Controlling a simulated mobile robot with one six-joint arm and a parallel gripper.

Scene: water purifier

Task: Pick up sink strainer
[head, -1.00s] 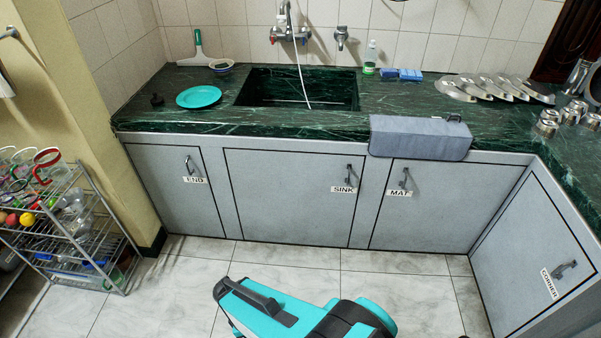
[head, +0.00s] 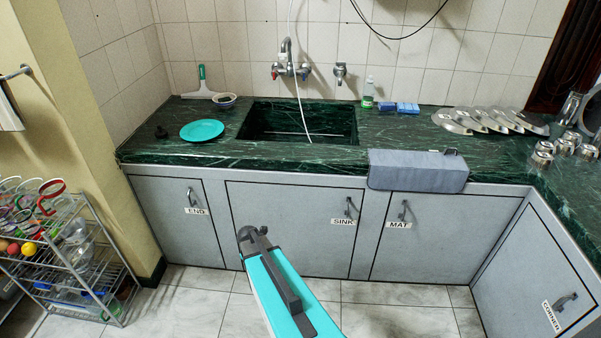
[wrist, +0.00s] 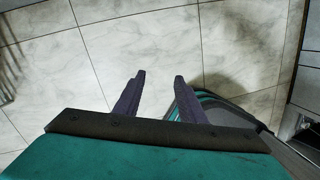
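A small black knobbed piece (head: 161,132), which looks like the sink strainer, rests on the green marble counter at the far left, left of the turquoise plate (head: 202,130). It is too small to make out in detail. The sink basin (head: 300,123) lies to the right of the plate. My gripper (wrist: 159,78) is open and empty in the wrist view, its two dark fingers apart above the tiled floor. In the head view my teal arm rises in front of the cabinets, well below and away from the black piece; the fingers cannot be made out there.
A bowl (head: 224,101) and squeegee (head: 201,85) stand behind the plate. A grey mat (head: 417,171) hangs over the counter's front edge. Metal lids (head: 470,121) and cups (head: 543,154) lie at right. A wire rack (head: 75,255) stands at lower left. The floor before the cabinets is clear.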

